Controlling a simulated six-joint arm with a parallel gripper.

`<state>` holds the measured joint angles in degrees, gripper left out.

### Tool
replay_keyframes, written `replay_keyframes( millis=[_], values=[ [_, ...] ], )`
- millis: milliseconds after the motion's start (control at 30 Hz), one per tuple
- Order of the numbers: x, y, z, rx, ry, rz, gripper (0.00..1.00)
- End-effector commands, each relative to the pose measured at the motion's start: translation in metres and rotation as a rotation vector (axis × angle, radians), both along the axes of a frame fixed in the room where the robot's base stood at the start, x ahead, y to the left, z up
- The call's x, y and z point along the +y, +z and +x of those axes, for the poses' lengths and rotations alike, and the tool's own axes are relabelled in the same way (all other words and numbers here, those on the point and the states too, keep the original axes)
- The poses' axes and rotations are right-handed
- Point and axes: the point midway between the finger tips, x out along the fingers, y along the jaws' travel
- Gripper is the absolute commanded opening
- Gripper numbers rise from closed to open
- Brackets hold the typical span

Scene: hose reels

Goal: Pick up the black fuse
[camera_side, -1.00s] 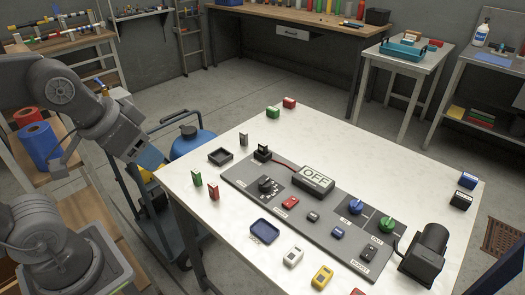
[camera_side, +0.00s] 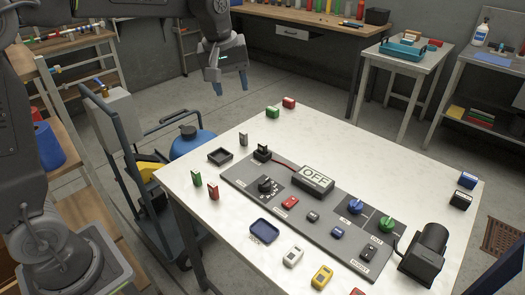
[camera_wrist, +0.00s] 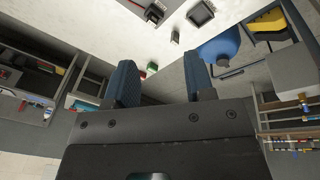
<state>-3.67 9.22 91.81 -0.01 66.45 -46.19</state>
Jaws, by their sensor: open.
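A black block (camera_side: 461,200) with a pale label stands at the table's right edge, in front of a blue block (camera_side: 468,180). A small dark grey block (camera_side: 243,139) stands upright near the far left edge; it also shows in the wrist view (camera_wrist: 175,37). I cannot tell for sure which of these is the black fuse. My gripper (camera_side: 231,85) is open and empty, high up beyond the table's far left edge and apart from both. In the wrist view its two blue fingers (camera_wrist: 159,64) are spread with nothing held between them.
The white table (camera_side: 350,150) carries a panel (camera_side: 270,203) with an OFF box (camera_side: 314,180), knobs and a black motor-like unit (camera_side: 424,252). Green (camera_side: 273,112) and red (camera_side: 289,103) blocks stand at the far edge. A black tray (camera_side: 220,156) and blue tray (camera_side: 264,231) look empty.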

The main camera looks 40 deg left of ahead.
Motion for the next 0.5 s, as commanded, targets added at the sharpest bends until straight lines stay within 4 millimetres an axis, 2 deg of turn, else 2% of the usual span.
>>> replay_keyframes(
  millis=[33, 100, 300, 500],
  values=[
    [0.004, -0.011, 0.021, 0.028, 0.064, -0.014, 0.49],
    [0.010, -0.025, 0.047, 0.057, 0.162, -0.033, 0.49],
    [0.025, -0.078, 0.108, 0.137, 0.434, -0.071, 0.49],
    [0.037, -0.125, 0.141, 0.189, 0.631, -0.086, 0.49]
  ],
)
